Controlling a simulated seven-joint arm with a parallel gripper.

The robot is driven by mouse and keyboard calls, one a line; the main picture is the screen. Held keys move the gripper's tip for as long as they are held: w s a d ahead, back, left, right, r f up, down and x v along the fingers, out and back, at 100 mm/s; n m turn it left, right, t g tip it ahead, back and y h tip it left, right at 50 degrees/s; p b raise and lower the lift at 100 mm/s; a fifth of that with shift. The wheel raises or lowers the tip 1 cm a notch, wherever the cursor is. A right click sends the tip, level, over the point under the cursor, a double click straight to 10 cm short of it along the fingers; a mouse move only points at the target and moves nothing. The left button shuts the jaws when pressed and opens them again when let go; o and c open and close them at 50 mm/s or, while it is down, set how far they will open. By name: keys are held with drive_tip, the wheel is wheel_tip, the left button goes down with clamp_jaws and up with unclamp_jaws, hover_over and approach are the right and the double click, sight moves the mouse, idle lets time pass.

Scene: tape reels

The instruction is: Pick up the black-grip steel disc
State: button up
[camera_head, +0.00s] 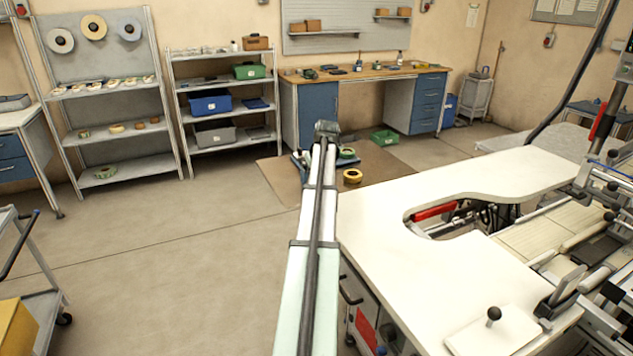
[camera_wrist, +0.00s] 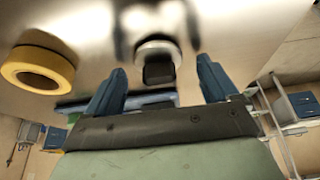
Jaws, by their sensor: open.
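In the wrist view, a small black block-like grip (camera_wrist: 158,73) with a pale, rounded rim (camera_wrist: 156,46) shows between my fingers; I take it for the black-grip steel disc. My gripper (camera_wrist: 161,65) is open, with one blue finger on each side of the grip in the picture. I see no finger touching it, and the depth between them is hard to judge. In the head view the disc is not clearly visible; the end of my arm covers that area.
A yellow tape roll (camera_wrist: 38,68) lies left of my fingers; the head view shows it on the brown floor mat (camera_head: 385,168). A green roll (camera_head: 347,153) is near my arm's end. The white table (camera_head: 400,280) stands to the right. Shelves and a workbench (camera_head: 370,73) line the back.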

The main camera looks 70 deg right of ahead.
drive_tip(key=c, duration=1.3)
drive_tip(key=shift+o, duration=0.2)
drive_tip(key=shift+r, duration=0.15)
